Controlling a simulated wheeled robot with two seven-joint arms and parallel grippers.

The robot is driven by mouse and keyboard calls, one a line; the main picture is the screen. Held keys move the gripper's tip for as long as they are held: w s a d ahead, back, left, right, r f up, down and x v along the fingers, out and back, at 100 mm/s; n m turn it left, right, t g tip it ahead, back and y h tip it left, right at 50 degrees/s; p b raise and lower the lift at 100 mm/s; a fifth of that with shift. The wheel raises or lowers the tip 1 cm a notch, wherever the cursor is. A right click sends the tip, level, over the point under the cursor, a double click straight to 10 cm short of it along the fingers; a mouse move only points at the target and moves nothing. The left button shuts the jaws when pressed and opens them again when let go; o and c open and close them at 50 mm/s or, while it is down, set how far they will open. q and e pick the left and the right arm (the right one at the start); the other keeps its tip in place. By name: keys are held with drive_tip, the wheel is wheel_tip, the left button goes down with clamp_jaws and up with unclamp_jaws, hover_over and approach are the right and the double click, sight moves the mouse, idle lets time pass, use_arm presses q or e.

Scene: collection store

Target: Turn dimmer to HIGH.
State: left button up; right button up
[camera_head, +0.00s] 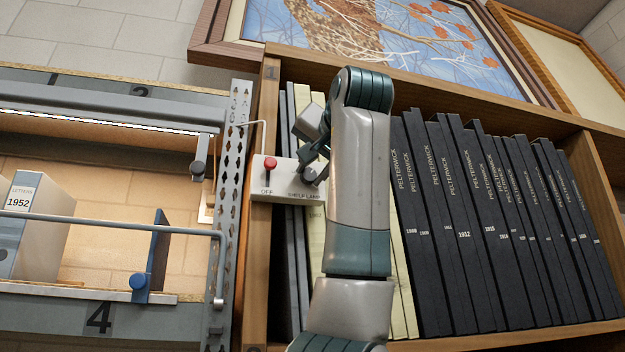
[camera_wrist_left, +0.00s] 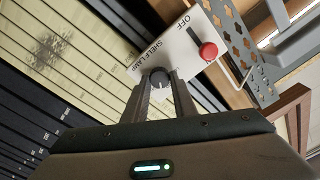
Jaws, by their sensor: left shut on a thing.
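The white control box (camera_head: 284,193) is on the bookcase's left upright, beside the steel shelf post. It reads "OFF" and "SHELF LAMP". It also shows in the left wrist view (camera_wrist_left: 190,72). The dark round dimmer knob (camera_wrist_left: 159,77) sits near the "SHELF LAMP" lettering, with a small pale mark on it. My left gripper (camera_head: 316,172) is at the box, and in the wrist view its two fingers (camera_wrist_left: 159,88) are shut on the knob from both sides. No HIGH mark is readable. My forearm hides part of the area in the head view. My right gripper is not in view.
A red-tipped switch (camera_head: 270,164) stands on the same box, close to the knob. Black "Pelterwick" volumes (camera_head: 465,220) fill the bookcase on the right. A perforated steel post (camera_head: 229,190) and a metal rail (camera_head: 120,226) are on the left. A framed picture (camera_head: 400,40) is above.

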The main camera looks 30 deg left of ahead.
use_arm(q)
drive_tip(key=shift+m+b, duration=1.1)
drive_tip(key=shift+m, duration=1.2)
drive_tip(key=o, duration=1)
drive_tip(key=shift+d, duration=0.15)
drive_tip(key=shift+s+d+f+b, duration=0.1)
drive_tip(key=shift+s+d+b, duration=0.25)
drive_tip(key=shift+b, duration=0.05)
drive_tip(key=shift+b+v, duration=2.4)
drive_tip(key=shift+v, duration=5.75)
